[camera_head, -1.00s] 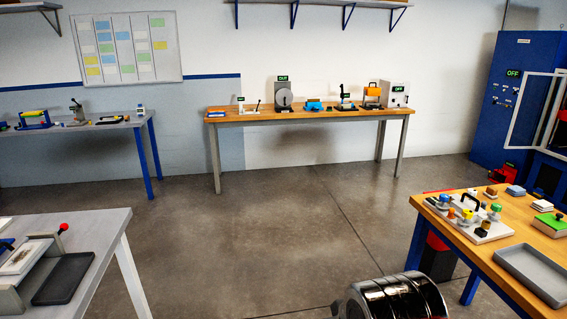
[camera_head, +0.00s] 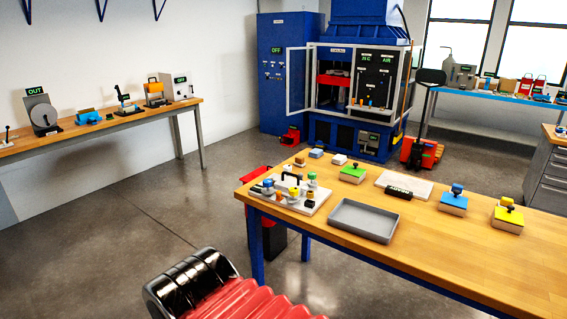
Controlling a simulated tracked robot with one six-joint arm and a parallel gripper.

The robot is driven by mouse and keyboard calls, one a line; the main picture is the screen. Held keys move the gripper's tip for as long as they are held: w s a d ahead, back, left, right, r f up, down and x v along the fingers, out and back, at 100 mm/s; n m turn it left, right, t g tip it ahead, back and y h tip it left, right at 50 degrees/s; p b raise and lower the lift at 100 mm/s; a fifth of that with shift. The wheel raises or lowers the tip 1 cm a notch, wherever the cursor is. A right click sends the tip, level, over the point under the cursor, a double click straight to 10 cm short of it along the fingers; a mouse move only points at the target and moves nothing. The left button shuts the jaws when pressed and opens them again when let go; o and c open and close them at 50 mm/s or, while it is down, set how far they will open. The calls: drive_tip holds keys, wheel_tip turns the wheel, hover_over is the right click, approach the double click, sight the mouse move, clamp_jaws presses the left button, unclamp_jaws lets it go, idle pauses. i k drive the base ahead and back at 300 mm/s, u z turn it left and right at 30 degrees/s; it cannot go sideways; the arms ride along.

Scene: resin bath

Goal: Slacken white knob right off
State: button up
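A pale board (camera_head: 318,207) with several small coloured knobs or fittings and a black handle lies at the left end of the wooden table. I make out a blue one (camera_head: 268,186), a green one (camera_head: 312,178) and a yellow one (camera_head: 293,192). Some have pale parts, but at this size I cannot single out a white knob. The blue press cabinet at the back also has small fittings too small to tell. Black and red ribbed parts, seemingly of my arm, show at the bottom. My gripper itself is not in view.
A blue press (camera_head: 345,130) with open doors stands behind. A red bin (camera_head: 262,215) stands by the table's left end. Floor at left is clear.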

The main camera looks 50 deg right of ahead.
sight(288, 168)
drive_tip(key=z, duration=0.35)
drive_tip(key=i, duration=1.45)
drive_tip(key=z, duration=0.9)
drive_tip(key=i, duration=0.8)
drive_tip(key=z, duration=0.6)
drive_tip(key=i, duration=0.5)
drive_tip(key=z, duration=0.2)
